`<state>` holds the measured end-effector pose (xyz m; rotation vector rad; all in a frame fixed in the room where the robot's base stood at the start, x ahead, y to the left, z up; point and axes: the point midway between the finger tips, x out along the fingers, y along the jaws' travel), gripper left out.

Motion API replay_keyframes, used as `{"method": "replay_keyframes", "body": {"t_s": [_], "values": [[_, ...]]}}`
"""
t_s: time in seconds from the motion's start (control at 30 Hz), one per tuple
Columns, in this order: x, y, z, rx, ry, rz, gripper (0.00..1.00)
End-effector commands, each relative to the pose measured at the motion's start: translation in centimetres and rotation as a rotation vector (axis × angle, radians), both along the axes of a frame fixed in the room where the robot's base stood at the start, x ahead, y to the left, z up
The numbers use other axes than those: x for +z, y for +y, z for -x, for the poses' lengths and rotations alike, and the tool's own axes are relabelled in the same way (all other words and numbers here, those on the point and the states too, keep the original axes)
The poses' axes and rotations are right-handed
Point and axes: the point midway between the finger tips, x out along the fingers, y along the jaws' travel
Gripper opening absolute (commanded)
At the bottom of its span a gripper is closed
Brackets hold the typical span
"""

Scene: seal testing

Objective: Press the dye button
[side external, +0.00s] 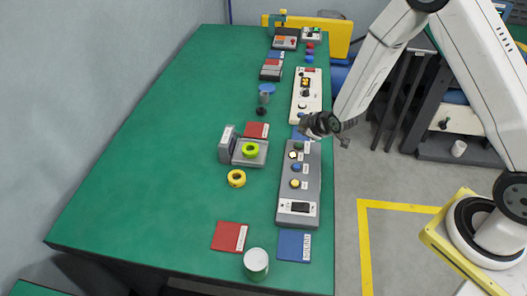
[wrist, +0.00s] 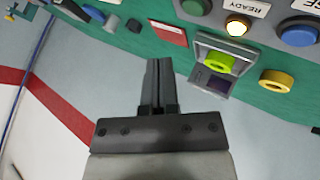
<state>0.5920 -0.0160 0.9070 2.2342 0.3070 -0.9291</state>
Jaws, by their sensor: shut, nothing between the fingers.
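The grey control panel (side external: 285,200) lies along the right side of the green table. It carries a green button (side external: 298,146), a pale lamp (side external: 293,155), a blue button (side external: 297,167) and a yellow button (side external: 294,183). Their labels are too small to read in the side view, so I cannot tell which is the dye button. The wrist view shows the green button (wrist: 196,6), the lit lamp (wrist: 237,26) labelled READY, and the blue button (wrist: 298,32), its label ending in "GE". My gripper (side external: 307,124) is shut and empty near the panel's far end; its fingers (wrist: 158,64) show together.
A grey fixture (side external: 224,150) holding a lime ring (side external: 250,149) stands left of the panel, with a yellow ring (side external: 236,178) in front. A white panel (side external: 299,104) lies beyond my gripper. Red pad (side external: 230,237), blue pad (side external: 294,245) and white-topped can (side external: 256,263) are nearer.

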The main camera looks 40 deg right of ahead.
Motion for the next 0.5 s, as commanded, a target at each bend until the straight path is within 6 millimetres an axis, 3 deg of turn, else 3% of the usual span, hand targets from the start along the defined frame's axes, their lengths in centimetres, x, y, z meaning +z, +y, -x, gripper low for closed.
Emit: {"method": "replay_keyframes", "body": {"t_s": [0.2,0.5], "values": [[1.4,0.0,0.0,0.000,-0.001,0.000,0.00],[1.5,0.0,0.0,0.000,0.000,0.000,0.00]]}}
